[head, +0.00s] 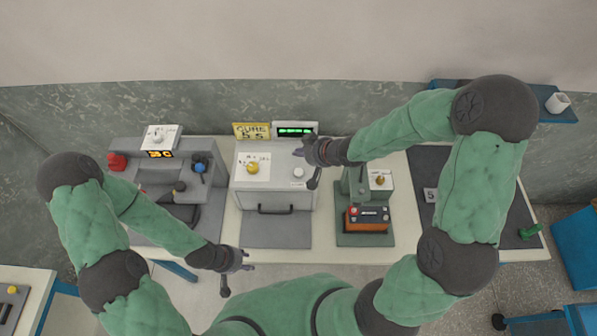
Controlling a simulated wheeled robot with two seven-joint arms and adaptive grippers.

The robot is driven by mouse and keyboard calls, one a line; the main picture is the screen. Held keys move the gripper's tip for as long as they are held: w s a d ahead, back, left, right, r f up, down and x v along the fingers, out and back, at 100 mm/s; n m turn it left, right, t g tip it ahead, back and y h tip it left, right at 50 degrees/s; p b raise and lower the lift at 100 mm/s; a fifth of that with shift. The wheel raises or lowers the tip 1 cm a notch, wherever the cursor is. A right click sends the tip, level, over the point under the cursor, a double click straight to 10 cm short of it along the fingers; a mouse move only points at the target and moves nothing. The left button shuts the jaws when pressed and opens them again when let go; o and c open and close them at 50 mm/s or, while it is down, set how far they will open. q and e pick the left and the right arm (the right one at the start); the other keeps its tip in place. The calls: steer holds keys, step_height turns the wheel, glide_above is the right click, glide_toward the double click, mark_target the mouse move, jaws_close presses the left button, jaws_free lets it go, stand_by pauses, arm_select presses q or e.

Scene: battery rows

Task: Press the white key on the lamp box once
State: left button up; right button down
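A grey box (272,199) with a front handle stands mid-table. On its top are a yellow knob (253,168) on a white dial plate and a small round white key (298,172); I cannot tell for sure that this is the lamp box. A green-lit display (295,131) stands behind it. My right gripper (305,168) is over the box's right top edge, its fingers spread and empty around the white key in the picture; contact cannot be told. My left gripper (238,279) is open and empty in front of the table's near edge.
A grey machine (205,215) with an orange display (158,154) and red knob (117,161) stands left. A yellow card (252,131) is behind the box. A green press (352,183) with a red-and-orange block (367,219) stands right, near my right arm. A dark mat (480,200) lies farther right.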

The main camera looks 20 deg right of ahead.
steer(key=b, duration=0.7)
glide_above(300, 173)
step_height(300, 173, down, 7)
steer(key=shift+r, duration=0.1)
steer(key=shift+f+b, duration=0.35)
steer(key=shift+f, duration=0.3)
steer(key=shift+f, duration=0.1)
stand_by(0.4)
steer(key=shift+f, duration=0.3)
steer(key=shift+f+b, duration=0.5)
stand_by(0.8)
stand_by(0.3)
steer(key=shift+r+p, duration=0.9)
steer(key=shift+p, duration=0.1)
steer(key=shift+r, duration=0.1)
